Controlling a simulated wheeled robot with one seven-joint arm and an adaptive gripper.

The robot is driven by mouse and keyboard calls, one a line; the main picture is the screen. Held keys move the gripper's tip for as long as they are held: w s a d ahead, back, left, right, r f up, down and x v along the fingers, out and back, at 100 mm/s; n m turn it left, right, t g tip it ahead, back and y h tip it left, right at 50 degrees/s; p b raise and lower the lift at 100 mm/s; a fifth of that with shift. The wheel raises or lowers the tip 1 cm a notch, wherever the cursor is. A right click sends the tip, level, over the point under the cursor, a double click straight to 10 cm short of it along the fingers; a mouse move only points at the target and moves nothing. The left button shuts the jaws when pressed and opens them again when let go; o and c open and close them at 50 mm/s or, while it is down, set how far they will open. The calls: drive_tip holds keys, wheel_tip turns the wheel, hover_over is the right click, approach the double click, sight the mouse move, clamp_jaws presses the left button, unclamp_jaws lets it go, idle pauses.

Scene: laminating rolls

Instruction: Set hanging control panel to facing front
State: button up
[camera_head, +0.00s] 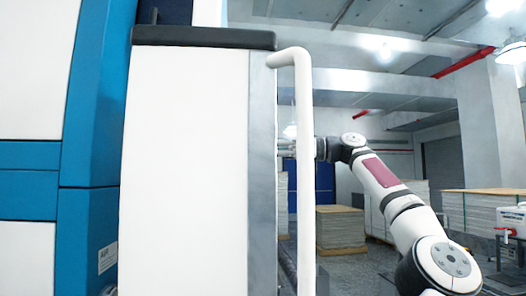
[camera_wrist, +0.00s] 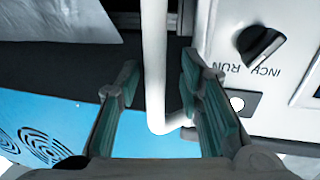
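The hanging control panel (camera_head: 190,170) is a large white box with a grey edge and dark top, close up at the left of the head view. Its knob face is not visible there. A white tubular handle (camera_head: 304,180) runs down along its right edge. In the wrist view, the panel face (camera_wrist: 223,45) with a black INCH/RUN knob shows at the right, lettering upside down. My gripper (camera_wrist: 158,72) is open, with the handle (camera_wrist: 154,50) between its fingers and gaps on both sides. In the head view my gripper (camera_head: 288,146) is partly hidden behind the handle.
A blue and white machine (camera_head: 95,110) stands at the far left, close to the panel. Stacked sheets on pallets (camera_head: 340,228) stand behind, with more stacks at the right (camera_head: 480,208). Grey floor shows between the stacks.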

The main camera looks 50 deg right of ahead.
drive_tip(key=v, duration=1.2)
idle(0.3)
